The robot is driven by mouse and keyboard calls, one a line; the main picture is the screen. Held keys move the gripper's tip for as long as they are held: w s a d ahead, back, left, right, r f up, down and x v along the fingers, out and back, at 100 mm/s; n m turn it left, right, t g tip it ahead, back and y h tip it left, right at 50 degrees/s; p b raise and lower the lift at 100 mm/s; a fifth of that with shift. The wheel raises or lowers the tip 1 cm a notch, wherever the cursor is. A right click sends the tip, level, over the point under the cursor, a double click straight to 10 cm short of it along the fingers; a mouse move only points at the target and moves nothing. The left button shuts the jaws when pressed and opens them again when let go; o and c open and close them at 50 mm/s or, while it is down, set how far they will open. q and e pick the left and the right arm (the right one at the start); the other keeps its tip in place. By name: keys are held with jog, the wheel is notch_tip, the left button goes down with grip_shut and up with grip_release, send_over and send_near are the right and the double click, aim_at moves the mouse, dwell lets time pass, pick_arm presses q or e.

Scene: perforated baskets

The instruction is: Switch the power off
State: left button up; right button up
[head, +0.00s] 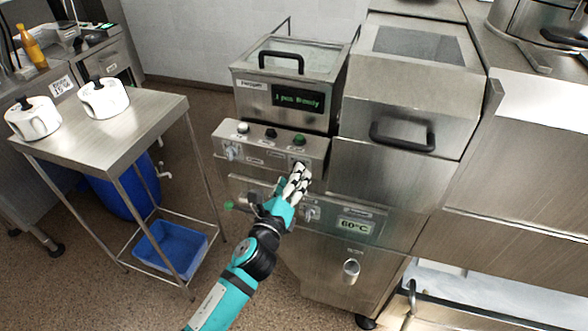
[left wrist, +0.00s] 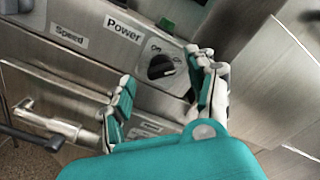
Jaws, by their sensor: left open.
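The black power knob (left wrist: 161,67) sits under the "Power" label (left wrist: 123,29) in the left wrist view, with "On" printed at its upper left and another label, hard to read, at its right. Its pale mark points to the right. My left gripper (head: 298,173) is open in front of the right end of the steel control panel (head: 263,150) and hides the knob in the head view. In the left wrist view the fingers of my left gripper (left wrist: 166,86) stand apart, one below left of the knob and one close at its right. Contact cannot be told. My right gripper is not in view.
A green button (head: 299,139) and a black button (head: 271,133) stand on top of the panel. A lower panel shows a 60°C display (head: 355,226). A boxy steel unit with a black handle (head: 403,137) stands at the right.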

pick_arm(q)
jog(key=shift+x, duration=1.45)
jog(key=shift+c, duration=0.3)
jog(key=c, duration=1.1)
jog(key=shift+n, duration=0.3)
jog(key=n, duration=1.1)
jog(key=f+n, duration=0.1)
jog(key=n, duration=0.5)
jog(key=shift+n, duration=0.3)
